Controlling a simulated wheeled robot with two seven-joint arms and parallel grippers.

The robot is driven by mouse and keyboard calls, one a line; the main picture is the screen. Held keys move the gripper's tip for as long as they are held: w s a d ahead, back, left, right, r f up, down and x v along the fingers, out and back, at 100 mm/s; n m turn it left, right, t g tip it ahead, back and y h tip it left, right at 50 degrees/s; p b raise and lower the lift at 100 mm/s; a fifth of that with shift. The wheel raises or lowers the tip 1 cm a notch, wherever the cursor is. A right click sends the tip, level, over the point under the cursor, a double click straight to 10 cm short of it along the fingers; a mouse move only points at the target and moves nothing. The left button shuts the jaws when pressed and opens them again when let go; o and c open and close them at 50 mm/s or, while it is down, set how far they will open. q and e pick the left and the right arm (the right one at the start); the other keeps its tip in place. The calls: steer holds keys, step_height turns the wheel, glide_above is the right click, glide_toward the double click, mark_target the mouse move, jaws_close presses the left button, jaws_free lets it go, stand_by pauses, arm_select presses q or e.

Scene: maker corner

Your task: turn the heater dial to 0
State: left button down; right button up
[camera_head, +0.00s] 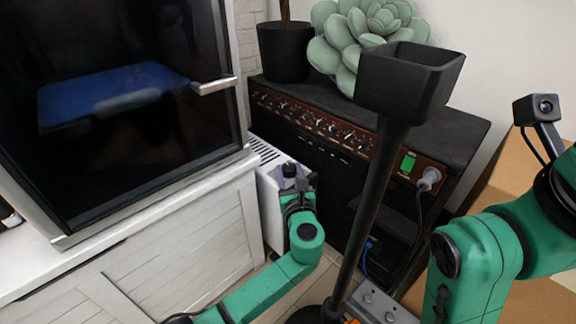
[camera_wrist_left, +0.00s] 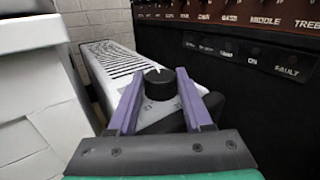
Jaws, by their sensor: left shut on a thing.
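The heater is a white box with a slotted top grille (camera_wrist_left: 116,62), standing low between the white cabinet and the black amplifier; it also shows in the head view (camera_head: 266,152). Its dial (camera_wrist_left: 160,85) is a round black knob with a small pale mark near its far edge; the number it points to cannot be read. My left gripper (camera_wrist_left: 158,98) has its two purple fingers shut on the dial, one on each side. In the head view my left gripper (camera_head: 291,182) is over the heater's near end and partly covers it. My right gripper is out of view.
The amplifier (camera_head: 440,128) with its row of knobs stands close right of the heater. The cabinet (camera_head: 190,235) bears a dark glass-fronted machine (camera_head: 120,90) at left. A black post with a square cup (camera_head: 410,78) rises in front. My right arm fills the lower right.

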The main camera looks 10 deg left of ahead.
arm_select(q)
steer(key=n+y, duration=0.1)
steer(key=n+g+y, duration=0.1)
steer(key=y, duration=0.1)
steer(key=shift+w+d+n+g, duration=0.1)
steer(key=shift+d+n+g, duration=0.2)
steer(key=shift+n+g+y, duration=1)
steer(key=shift+g+y, duration=0.1)
steer(key=shift+y, duration=0.4)
steer(key=shift+c, duration=1.6)
jaws_free()
steer(key=shift+w, duration=0.1)
steer(key=shift+a, duration=0.1)
